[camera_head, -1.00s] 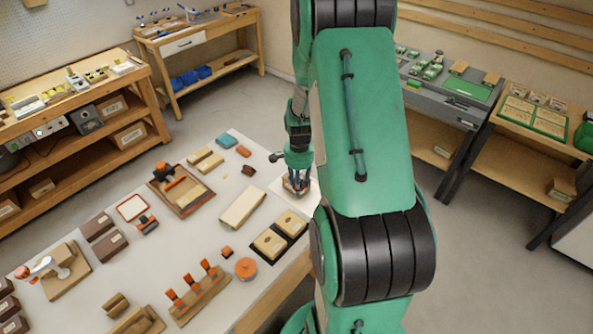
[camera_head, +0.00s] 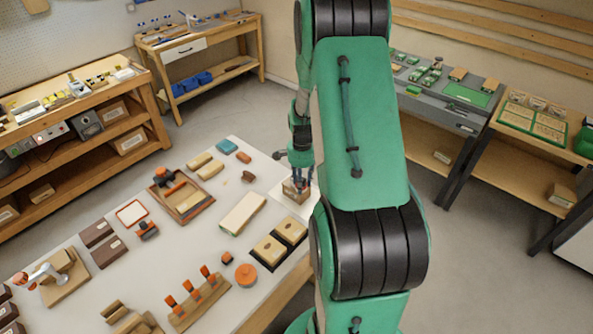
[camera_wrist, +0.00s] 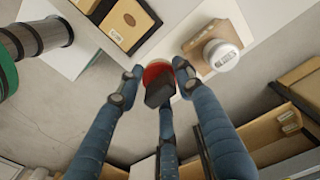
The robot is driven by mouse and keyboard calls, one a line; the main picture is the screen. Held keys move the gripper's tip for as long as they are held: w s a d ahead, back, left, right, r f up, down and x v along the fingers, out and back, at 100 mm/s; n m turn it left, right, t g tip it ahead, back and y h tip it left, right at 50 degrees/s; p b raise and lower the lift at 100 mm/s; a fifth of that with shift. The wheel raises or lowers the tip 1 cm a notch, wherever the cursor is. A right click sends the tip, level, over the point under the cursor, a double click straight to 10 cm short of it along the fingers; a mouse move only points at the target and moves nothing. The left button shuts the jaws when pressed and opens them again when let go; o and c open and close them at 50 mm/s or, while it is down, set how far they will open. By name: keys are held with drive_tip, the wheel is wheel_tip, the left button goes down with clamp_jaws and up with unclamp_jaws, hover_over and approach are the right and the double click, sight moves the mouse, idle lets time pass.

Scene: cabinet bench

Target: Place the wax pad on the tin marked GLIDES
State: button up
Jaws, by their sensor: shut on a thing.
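My gripper (camera_head: 299,180) hangs over the right edge of the white table (camera_head: 196,246). In the wrist view its blue fingers (camera_wrist: 160,88) are closed around a dark block with a red rounded part, which I take to be the wax pad (camera_wrist: 157,93); the fingers partly hide it. Two cream-topped boxes with labels, likely tins (camera_head: 270,250) (camera_head: 291,230), sit in dark trays; one shows at the top left of the wrist view (camera_wrist: 128,22). I cannot read GLIDES on any label. A round white-topped labelled thing (camera_wrist: 222,55) stands on a wooden block (camera_wrist: 203,38).
A pale square (camera_head: 284,193) lies under my gripper. A long cream block (camera_head: 242,212), an orange round tin (camera_head: 246,274), a wooden tray (camera_head: 184,196) and a rack with orange-handled tools (camera_head: 200,303) stand on the table. Grey floor lies beyond the table's right edge.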

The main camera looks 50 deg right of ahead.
drive_tip(key=w+d, duration=0.2)
drive_tip(key=w, duration=0.1)
drive_tip(key=w+d, duration=0.3)
drive_tip(key=w+d+f, duration=0.1)
drive_tip(key=w+d, duration=0.2)
drive_tip(key=shift+w, duration=0.1)
drive_tip(key=shift+f, duration=0.15)
drive_tip(key=shift+f+b, duration=0.3)
drive_tip(key=shift+f, duration=1.35)
drive_tip(key=shift+f, duration=0.15)
drive_tip(key=o, duration=1.1)
wheel_tip(320, 180, up, 12)
drive_tip(key=shift+r+p, duration=0.15)
drive_tip(key=shift+p, duration=0.3)
